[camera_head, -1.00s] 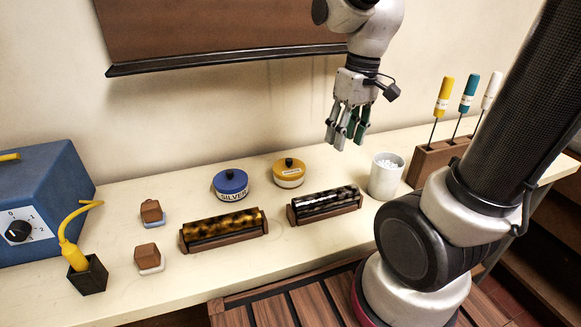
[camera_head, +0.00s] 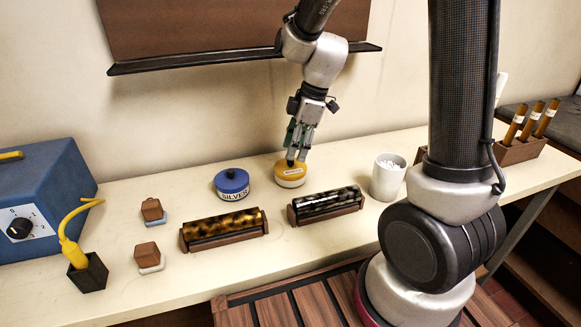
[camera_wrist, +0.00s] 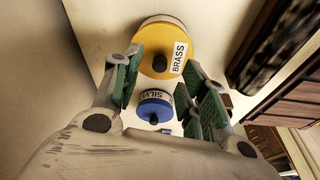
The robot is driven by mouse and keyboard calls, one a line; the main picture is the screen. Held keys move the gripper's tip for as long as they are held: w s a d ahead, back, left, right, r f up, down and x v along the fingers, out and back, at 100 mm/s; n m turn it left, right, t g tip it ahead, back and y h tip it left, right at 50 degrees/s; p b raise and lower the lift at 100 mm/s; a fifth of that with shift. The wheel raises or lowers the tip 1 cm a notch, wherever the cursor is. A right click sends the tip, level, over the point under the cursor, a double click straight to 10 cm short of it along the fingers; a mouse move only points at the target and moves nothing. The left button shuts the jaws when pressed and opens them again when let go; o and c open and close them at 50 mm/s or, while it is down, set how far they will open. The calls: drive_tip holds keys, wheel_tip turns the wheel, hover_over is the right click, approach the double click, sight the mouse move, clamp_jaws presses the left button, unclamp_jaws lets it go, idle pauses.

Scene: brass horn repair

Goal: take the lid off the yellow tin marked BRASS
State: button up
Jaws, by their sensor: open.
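The yellow tin marked BRASS (camera_head: 290,176) stands upright on the bench against the wall side, its yellow lid on. In the wrist view its lid (camera_wrist: 178,32) shows the BRASS label and a dark knob (camera_wrist: 160,63). My gripper (camera_head: 297,158) is directly above the tin, pointing down, with its fingertips close to the knob. The wrist view shows my gripper (camera_wrist: 168,85) with its green-padded fingers spread apart and nothing between them. Whether a finger touches the lid I cannot tell.
The blue tin marked SILVER (camera_head: 231,184) stands just left of the yellow tin. Two wooden holders with patterned rolls (camera_head: 224,229) (camera_head: 327,204) lie in front. A white cup (camera_head: 387,177) stands to the right. The bench front between small blocks is partly clear.

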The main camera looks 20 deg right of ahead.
sight(290, 164)
drive_tip(key=x, duration=0.3)
drive_tip(key=shift+a+f, duration=0.1)
drive_tip(key=shift+f, duration=0.1)
drive_tip(key=shift+c, duration=0.3)
clamp_jaws()
